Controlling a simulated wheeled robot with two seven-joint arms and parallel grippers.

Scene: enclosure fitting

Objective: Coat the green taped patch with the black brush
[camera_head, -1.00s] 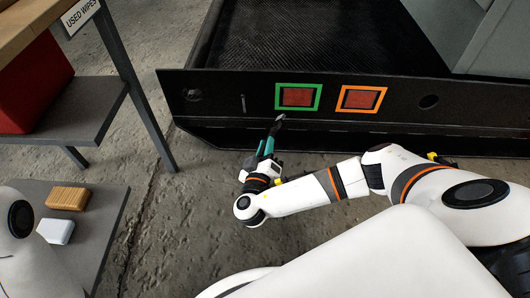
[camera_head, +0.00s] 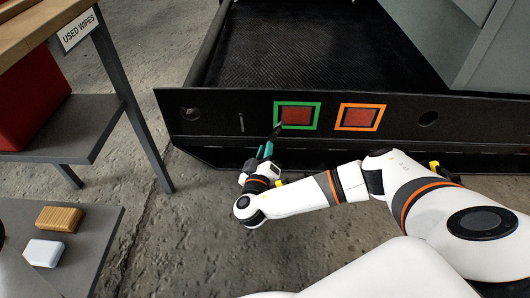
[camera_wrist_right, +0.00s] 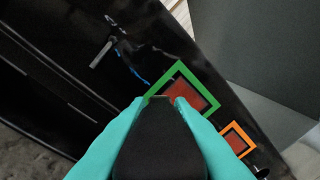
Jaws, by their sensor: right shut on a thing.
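The green taped patch (camera_head: 297,116) is a red-brown rectangle framed in green tape on the black panel. It also shows in the right wrist view (camera_wrist_right: 186,92), partly hidden by the brush. My right gripper (camera_head: 262,157) has teal fingers and is shut on the black brush (camera_head: 276,133). The brush tip is at the patch's lower left corner; I cannot tell whether it touches. In the right wrist view the brush (camera_wrist_right: 160,145) fills the space between the two fingers. My left gripper is not in view.
An orange taped patch (camera_head: 360,117) sits just right of the green one. At left stand a shelf rack (camera_head: 100,85) with a "USED WIPES" label (camera_head: 79,28) and a red bin (camera_head: 30,105). A wooden block (camera_head: 59,219) and a white block (camera_head: 44,253) lie on a low grey shelf.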

